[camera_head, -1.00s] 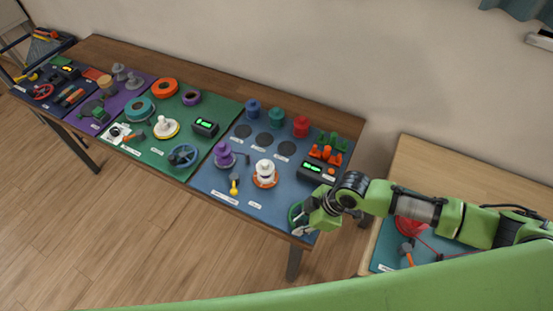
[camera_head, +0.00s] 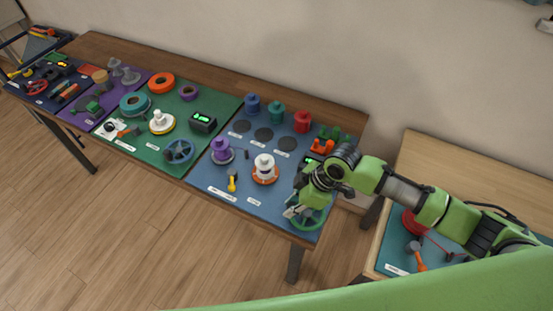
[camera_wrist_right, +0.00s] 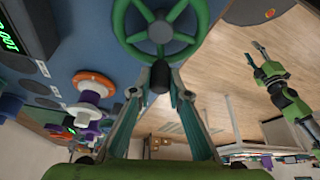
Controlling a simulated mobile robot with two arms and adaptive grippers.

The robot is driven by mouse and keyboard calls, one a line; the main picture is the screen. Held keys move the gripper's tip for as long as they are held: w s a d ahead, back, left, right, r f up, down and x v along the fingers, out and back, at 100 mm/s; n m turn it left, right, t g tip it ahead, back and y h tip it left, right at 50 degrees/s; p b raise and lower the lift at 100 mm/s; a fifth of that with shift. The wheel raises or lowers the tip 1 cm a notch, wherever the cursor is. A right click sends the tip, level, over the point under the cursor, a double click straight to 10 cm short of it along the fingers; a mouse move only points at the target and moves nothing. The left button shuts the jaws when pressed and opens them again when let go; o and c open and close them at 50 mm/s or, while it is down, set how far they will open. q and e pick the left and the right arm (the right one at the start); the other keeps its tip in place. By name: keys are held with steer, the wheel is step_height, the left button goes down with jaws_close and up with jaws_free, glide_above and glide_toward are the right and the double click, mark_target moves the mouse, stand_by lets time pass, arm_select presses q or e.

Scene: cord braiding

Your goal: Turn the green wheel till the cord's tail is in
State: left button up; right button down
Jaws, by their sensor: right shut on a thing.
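The green wheel (camera_head: 316,222) is at the front right corner of the blue mat. It shows well in the right wrist view (camera_wrist_right: 188,38), with spokes around a dark hub. My right gripper (camera_head: 293,211) is at its left rim. In the wrist view my right gripper (camera_wrist_right: 160,82) is shut on the dark knob at the wheel's rim. My left gripper (camera_wrist_right: 256,52) shows only in the wrist view, apart from the wheel, fingers spread and empty. I cannot make out the cord's tail.
A display with green digits (camera_wrist_right: 12,35) stands beside the wheel, largely behind my arm in the head view. A white spool on an orange base (camera_head: 264,167) and a purple spool (camera_head: 221,150) stand to the left. A red spool (camera_head: 411,221) is on the side table.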

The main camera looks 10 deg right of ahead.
steer(key=w+b, duration=0.1)
steer(key=w+d, duration=0.1)
steer(key=w+d+b, duration=0.1)
steer(key=shift+w+f+b, duration=0.15)
steer(key=shift+f+b, duration=0.1)
steer(key=shift+b, duration=0.05)
steer(key=shift+r+p, duration=0.3)
steer(key=shift+p, duration=0.2)
steer(key=shift+s+a+p, duration=0.2)
steer(key=shift+s+p, duration=0.05)
steer(key=shift+p, duration=0.3)
steer(key=shift+w+d+f+b, duration=0.2)
steer(key=shift+b, duration=0.3)
steer(key=shift+w+d+r, duration=0.1)
steer(key=shift+d+r, duration=0.1)
steer(key=shift+d, duration=0.2)
arm_select(q)
step_height(320, 180, down, 2)
steer(key=shift+f, duration=0.1)
arm_select(e)
steer(key=shift+w, duration=0.1)
steer(key=c, duration=1.8)
jaws_free()
steer(key=shift+f, duration=0.1)
steer(key=shift+c, duration=0.2)
